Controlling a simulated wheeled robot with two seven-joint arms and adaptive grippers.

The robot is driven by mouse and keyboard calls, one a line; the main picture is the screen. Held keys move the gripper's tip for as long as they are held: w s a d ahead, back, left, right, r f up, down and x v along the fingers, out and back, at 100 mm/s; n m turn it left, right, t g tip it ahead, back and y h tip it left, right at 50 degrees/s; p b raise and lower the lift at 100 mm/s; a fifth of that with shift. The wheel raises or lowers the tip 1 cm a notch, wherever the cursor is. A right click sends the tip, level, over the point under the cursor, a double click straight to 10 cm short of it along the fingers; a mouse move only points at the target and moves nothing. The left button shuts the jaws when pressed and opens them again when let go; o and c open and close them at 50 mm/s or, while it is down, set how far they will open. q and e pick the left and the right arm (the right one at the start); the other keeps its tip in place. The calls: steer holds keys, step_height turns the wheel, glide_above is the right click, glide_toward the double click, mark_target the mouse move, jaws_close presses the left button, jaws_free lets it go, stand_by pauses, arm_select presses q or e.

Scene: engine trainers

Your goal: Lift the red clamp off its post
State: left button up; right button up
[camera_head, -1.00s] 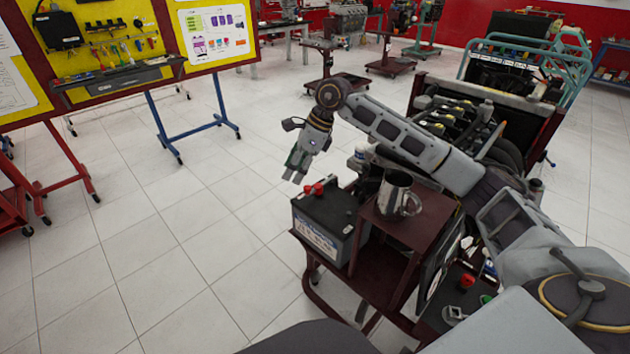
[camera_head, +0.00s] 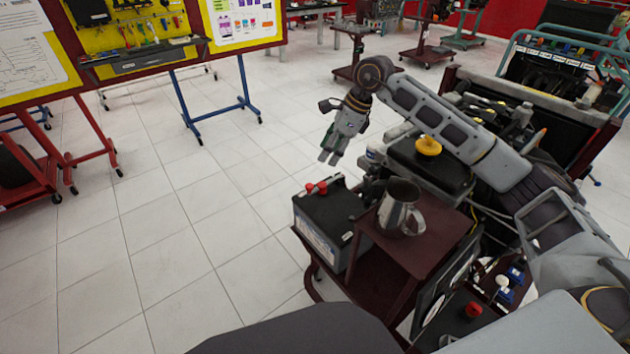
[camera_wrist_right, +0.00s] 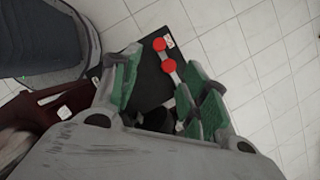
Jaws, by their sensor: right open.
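The red clamp (camera_head: 316,188) sits on top of the black battery (camera_head: 330,218), near its back left edge in the head view. In the right wrist view the clamp shows as two red round parts (camera_wrist_right: 164,55) on the dark battery top, beyond the fingertips. My right gripper (camera_head: 329,158) is above and slightly behind the battery, apart from the clamp. Its green-padded fingers (camera_wrist_right: 160,90) are open with nothing between them. The post under the clamp is hidden. My left gripper is not in view.
A metal pitcher (camera_head: 399,208) stands on a raised dark red shelf (camera_head: 440,225) right of the battery. The engine trainer with a yellow cap (camera_head: 428,146) lies behind it. The tiled floor (camera_head: 180,240) to the left is clear.

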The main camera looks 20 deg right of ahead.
mark_target(310, 185)
steer(key=shift+f, duration=0.1)
steer(key=b+x, duration=0.1)
steer(key=x, duration=1.1)
steer(key=shift+a, duration=0.1)
steer(key=shift+w+a+f, duration=0.15)
steer(key=shift+a+f, duration=0.05)
steer(key=shift+f, duration=0.35)
steer(key=shift+a+f, duration=0.1)
steer(key=shift+f, duration=0.1)
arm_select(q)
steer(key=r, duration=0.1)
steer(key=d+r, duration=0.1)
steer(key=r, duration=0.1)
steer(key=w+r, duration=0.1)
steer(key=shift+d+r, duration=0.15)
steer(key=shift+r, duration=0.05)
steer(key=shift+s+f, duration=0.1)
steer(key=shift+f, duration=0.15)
arm_select(e)
jaws_close()
